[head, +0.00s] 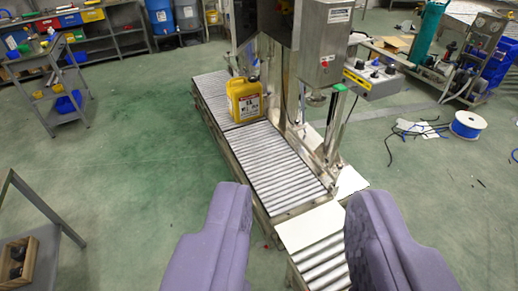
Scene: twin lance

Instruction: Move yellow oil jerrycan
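The yellow oil jerrycan (246,100) stands upright on the roller conveyor (284,170), near the middle of its length, with a white label facing me. It is beside the metal filling machine (324,55). My gripper (290,235) shows at the bottom with two purple fingers spread wide apart. Nothing is between the fingers except the view of the conveyor's near end and the floor. The jerrycan is well ahead of the fingers and apart from them.
A grey trolley (50,90) with bins stands at the left. A shelf (110,42) and blue drums (160,17) are at the back. A cable spool (467,125) and loose cables lie on the right floor. The green floor (150,140) left of the conveyor is clear.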

